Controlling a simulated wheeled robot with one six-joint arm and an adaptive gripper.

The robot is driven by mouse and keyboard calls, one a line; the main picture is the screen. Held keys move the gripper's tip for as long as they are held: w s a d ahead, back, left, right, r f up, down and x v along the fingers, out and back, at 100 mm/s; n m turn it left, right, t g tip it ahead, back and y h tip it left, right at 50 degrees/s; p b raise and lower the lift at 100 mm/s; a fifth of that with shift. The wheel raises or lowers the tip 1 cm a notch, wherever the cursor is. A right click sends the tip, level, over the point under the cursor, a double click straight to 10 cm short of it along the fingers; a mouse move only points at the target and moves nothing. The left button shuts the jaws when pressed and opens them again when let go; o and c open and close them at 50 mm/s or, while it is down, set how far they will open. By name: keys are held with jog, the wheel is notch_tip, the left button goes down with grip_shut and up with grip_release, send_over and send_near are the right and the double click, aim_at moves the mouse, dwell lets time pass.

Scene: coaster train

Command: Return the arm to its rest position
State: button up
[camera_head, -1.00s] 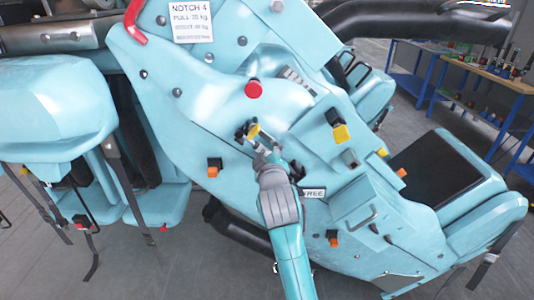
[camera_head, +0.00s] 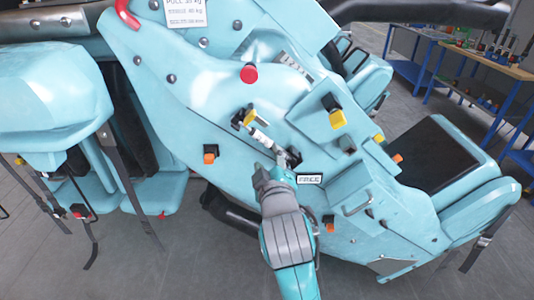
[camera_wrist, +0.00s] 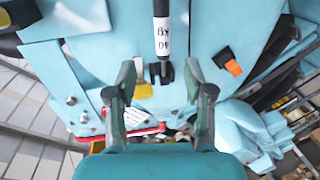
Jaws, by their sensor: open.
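My gripper (camera_head: 280,160) is in front of the light blue coaster car panel (camera_head: 190,110), just above the FREE label (camera_head: 310,179). In the wrist view my gripper (camera_wrist: 159,75) has its two fingers spread, with nothing held between them. A black and white rod marked 40 kg (camera_wrist: 162,38) shows just beyond the fingertips. It appears in the head view as a short pale bar (camera_head: 262,138) below a yellow piece (camera_head: 249,118). Whether the fingers touch the rod cannot be told. My arm comes up from the bottom of the head view.
The panel carries a red knob (camera_head: 249,73), an orange switch (camera_head: 210,154) and a yellow lever (camera_head: 338,119). Seats with hanging straps (camera_head: 110,170) are at left and another seat (camera_head: 435,155) at right. Workbenches (camera_head: 480,70) stand behind. Grey floor shows at lower left.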

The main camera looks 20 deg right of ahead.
jog(key=shift+s, duration=0.25)
dwell(0.3)
jog(key=s+f+m+y, duration=0.2)
jog(key=s+f+y, duration=0.1)
jog(key=s+f, duration=1.75)
jog(key=s+f+m, duration=0.1)
jog(key=s+m, duration=0.1)
jog(key=s, duration=1)
jog(key=s+d+f+m+g, duration=0.1)
jog(key=s+f+m, duration=0.1)
jog(key=s, duration=1)
jog(key=shift+s+d+f+m, duration=0.15)
jog(key=shift+s+f+m, duration=0.15)
jog(key=shift+m, duration=0.3)
jog(key=shift+c, duration=0.2)
